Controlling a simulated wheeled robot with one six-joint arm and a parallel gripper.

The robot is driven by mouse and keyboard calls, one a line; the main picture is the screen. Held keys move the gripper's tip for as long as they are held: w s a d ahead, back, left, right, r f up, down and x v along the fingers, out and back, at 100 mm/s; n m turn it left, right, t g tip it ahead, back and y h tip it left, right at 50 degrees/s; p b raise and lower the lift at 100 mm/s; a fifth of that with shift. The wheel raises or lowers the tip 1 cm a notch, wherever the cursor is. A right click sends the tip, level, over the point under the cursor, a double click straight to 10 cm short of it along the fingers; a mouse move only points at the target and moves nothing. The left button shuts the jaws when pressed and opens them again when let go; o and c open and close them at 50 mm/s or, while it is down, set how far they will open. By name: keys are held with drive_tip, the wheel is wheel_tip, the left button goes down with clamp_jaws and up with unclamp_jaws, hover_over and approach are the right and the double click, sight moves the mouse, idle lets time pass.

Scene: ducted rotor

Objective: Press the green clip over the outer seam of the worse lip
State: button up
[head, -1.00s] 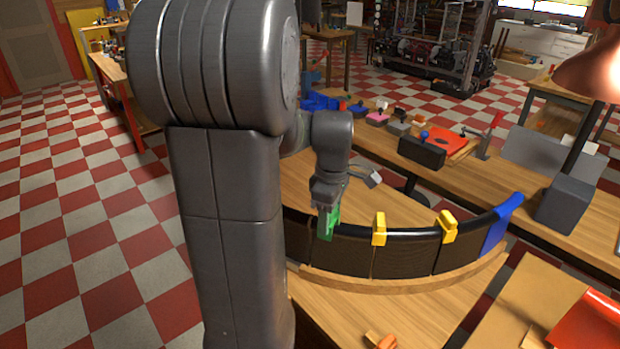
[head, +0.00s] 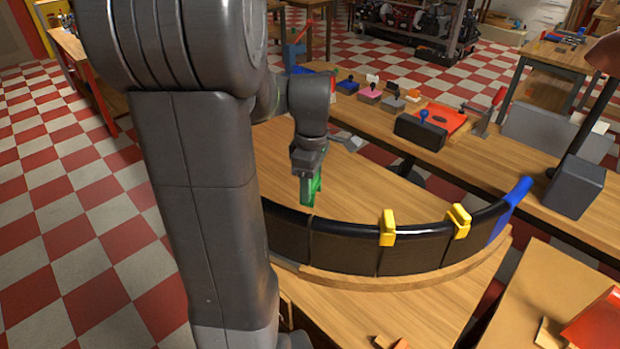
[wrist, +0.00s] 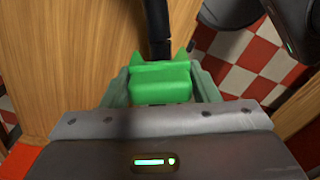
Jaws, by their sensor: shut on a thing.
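My gripper (head: 310,178) is shut on the green clip (head: 313,190). In the head view the clip hangs below the jaws, just above and behind the curved black lip (head: 345,228), apart from it as far as I can see. In the wrist view the green clip (wrist: 160,82) sits between my gripper's fingers (wrist: 160,92), with a black strip of the lip (wrist: 158,25) beyond it. A seam between dark panels (head: 311,240) shows below the clip. Two yellow clips (head: 388,228) (head: 459,221) sit over the lip further right. Part of the lip's left end is hidden behind my arm.
A blue piece (head: 512,208) caps the lip's right end. A curved wooden ledge (head: 400,280) runs along the panels' foot. The bench behind holds a dark block with a blue knob (head: 420,130), a red plate and a lamp with a dark base (head: 574,188).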

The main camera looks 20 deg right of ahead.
wheel_tip(320, 180, down, 9)
drive_tip(key=b, duration=0.6)
drive_tip(key=shift+f, duration=0.2)
idle(0.5)
drive_tip(key=shift+f, duration=0.3)
idle(0.4)
drive_tip(key=o, duration=1)
drive_tip(key=shift+o, duration=0.2)
wheel_tip(320, 180, up, 14)
drive_tip(key=shift+f, duration=0.1)
